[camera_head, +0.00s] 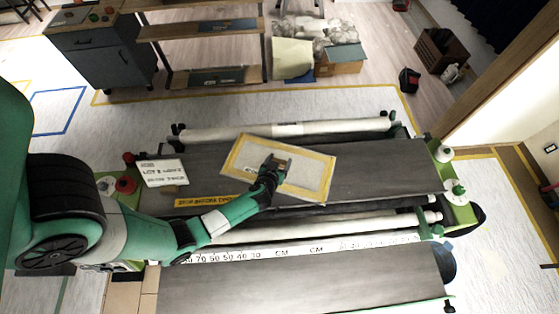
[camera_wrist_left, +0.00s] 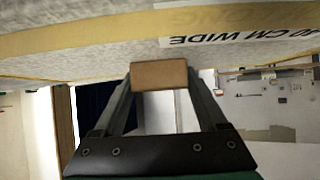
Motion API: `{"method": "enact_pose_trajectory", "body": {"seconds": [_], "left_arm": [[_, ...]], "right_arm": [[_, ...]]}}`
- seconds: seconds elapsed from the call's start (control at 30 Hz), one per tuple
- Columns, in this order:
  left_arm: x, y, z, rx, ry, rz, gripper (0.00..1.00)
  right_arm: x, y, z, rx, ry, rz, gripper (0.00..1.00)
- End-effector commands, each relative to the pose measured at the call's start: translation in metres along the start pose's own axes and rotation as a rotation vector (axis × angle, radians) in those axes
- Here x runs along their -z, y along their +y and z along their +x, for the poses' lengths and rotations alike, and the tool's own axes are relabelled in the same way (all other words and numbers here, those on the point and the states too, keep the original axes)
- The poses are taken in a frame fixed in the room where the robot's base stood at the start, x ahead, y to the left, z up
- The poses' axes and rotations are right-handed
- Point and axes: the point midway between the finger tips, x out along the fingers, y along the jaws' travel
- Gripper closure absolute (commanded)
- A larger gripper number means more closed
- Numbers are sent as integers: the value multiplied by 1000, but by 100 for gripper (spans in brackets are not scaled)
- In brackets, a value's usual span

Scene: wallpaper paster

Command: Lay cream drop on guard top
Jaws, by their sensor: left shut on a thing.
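A cream sheet with a yellow border (camera_head: 308,172) is over the grey guard top (camera_head: 385,168), turned slightly askew to it. I cannot tell whether it touches the guard top. My left gripper (camera_head: 276,165) is above the sheet's middle, shut on a brown block (camera_head: 280,160). In the left wrist view the block (camera_wrist_left: 159,75) is between the fingers, against or close to the sheet (camera_wrist_left: 100,55). The sheet carries print there, partly reading "CM WIDE". My right gripper is not in view.
White rolls run behind (camera_head: 290,130) and in front (camera_head: 290,228) of the guard top. A lettered card (camera_head: 161,172) lies at its left end. A marked scale (camera_head: 300,249) and another grey panel (camera_head: 300,284) are nearer me. The guard top's right part is bare.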

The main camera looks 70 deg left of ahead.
Motion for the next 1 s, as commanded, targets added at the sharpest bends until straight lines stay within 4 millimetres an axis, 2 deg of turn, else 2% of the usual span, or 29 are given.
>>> {"method": "enact_pose_trajectory", "body": {"seconds": [0.03, 0.17, 0.47, 0.57, 0.9, 1.0], "left_arm": [[-1, 0, 1, 0, 0, 0, 24], [0, 0, 0, 0, 0, -1, 0], [2, 0, -1, 0, 1, 0, 0], [3, 1, -15, -3, -1, 3, 0], [4, 1, -95, -5, 0, 5, 0], [2, 1, -111, -4, -1, 4, 0]], "right_arm": [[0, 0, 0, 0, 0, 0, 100], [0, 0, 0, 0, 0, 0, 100], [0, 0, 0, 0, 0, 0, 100], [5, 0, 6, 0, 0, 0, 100], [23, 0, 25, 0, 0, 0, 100], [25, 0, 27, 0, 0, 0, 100]]}}
